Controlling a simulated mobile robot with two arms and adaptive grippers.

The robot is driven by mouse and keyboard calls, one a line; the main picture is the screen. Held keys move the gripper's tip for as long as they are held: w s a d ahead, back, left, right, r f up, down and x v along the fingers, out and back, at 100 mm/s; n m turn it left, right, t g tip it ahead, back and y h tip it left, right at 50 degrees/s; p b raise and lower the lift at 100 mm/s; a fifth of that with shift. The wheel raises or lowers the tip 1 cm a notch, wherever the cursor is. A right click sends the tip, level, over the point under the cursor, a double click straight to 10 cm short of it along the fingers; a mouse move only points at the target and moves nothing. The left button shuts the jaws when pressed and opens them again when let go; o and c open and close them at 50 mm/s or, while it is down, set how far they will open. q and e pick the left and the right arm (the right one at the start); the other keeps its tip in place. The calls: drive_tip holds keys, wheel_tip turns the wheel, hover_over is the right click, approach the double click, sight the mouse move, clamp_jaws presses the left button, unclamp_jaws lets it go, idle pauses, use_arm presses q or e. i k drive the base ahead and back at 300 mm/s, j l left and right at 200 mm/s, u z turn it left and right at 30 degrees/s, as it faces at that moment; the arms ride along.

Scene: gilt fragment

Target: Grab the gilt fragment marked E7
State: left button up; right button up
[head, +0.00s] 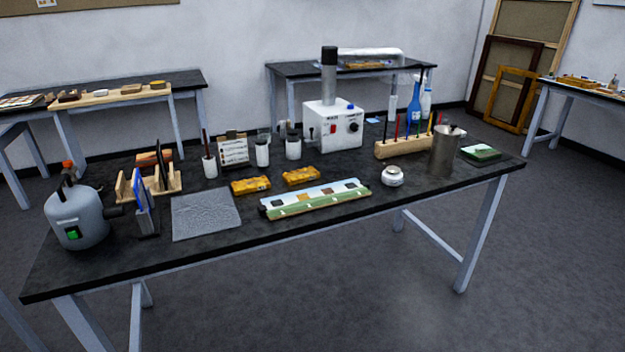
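Two gilt fragments lie on the black table in the head view. One gold-yellow block, the left gilt fragment (251,185), sits just behind the grey textured mat. The other, the right gilt fragment (301,176), lies a little farther back and to its right, with a small gap between them. Markings on them are too small to read, so I cannot tell which is E7. Neither of my grippers is in view.
The black table (330,218) also holds a grey mat (206,215), a painted strip (315,198), a grey canister machine (78,218), a white control box (333,125), a metal cylinder (444,152) and white jars (262,153). Open floor (370,305) lies in front.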

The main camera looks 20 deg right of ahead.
sight(243, 186)
drive_tip(key=i+l+u, duration=0.1)
drive_tip(key=l, duration=0.2)
drive_tip(key=i+l, duration=0.2)
drive_tip(key=i+l+u, duration=0.15)
drive_tip(key=l, duration=0.25)
drive_tip(key=i+l+u, duration=0.1)
drive_tip(key=l, duration=0.2)
